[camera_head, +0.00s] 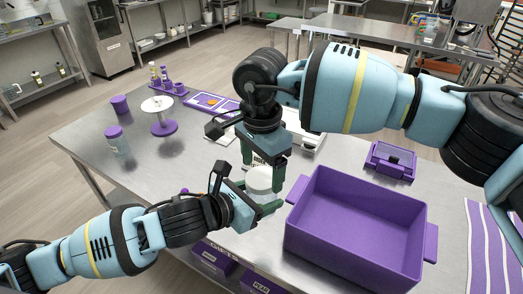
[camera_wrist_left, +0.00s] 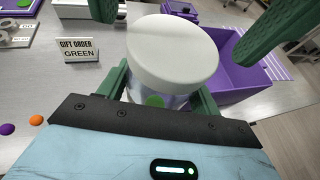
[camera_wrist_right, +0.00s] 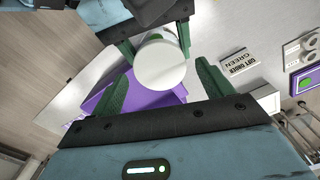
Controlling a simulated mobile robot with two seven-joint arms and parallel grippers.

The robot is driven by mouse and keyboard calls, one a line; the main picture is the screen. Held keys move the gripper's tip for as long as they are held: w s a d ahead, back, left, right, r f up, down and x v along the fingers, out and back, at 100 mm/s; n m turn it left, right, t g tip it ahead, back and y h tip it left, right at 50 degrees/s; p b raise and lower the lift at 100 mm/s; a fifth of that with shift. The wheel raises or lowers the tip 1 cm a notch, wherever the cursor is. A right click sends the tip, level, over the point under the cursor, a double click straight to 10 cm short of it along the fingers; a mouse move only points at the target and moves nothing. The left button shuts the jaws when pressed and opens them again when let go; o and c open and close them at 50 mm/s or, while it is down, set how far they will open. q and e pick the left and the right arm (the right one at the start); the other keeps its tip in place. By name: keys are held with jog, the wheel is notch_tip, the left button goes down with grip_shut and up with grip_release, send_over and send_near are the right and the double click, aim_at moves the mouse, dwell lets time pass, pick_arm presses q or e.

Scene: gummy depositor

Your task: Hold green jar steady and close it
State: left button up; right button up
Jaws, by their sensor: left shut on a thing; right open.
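The jar (camera_head: 260,186) is clear, with a white lid on top (camera_wrist_left: 172,50) and some green showing inside low down (camera_wrist_left: 155,100). It stands upright at the table, left of the purple bin. My left gripper (camera_head: 262,198) is shut around the jar's body; its fingers flank the jar in the left wrist view. My right gripper (camera_head: 264,160) is open above the jar, its fingers apart on either side of the lid. In the right wrist view the round lid (camera_wrist_right: 160,64) lies beyond and between the open fingers. How tightly the lid sits cannot be told.
A large empty purple bin (camera_head: 360,215) stands just right of the jar. A sign reading "GIFT ORDER GREEN" (camera_wrist_left: 80,48) stands nearby. A purple-lidded jar (camera_head: 116,140), a cake stand (camera_head: 161,122) and a small purple box (camera_head: 391,161) are on the steel table (camera_head: 95,130).

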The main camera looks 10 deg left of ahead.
jog(key=shift+f, duration=0.85)
jog(key=c, duration=1)
jog(key=m, duration=1.3)
jog(key=o, duration=1)
jog(key=shift+o, duration=0.4)
jog(key=shift+s, duration=0.15)
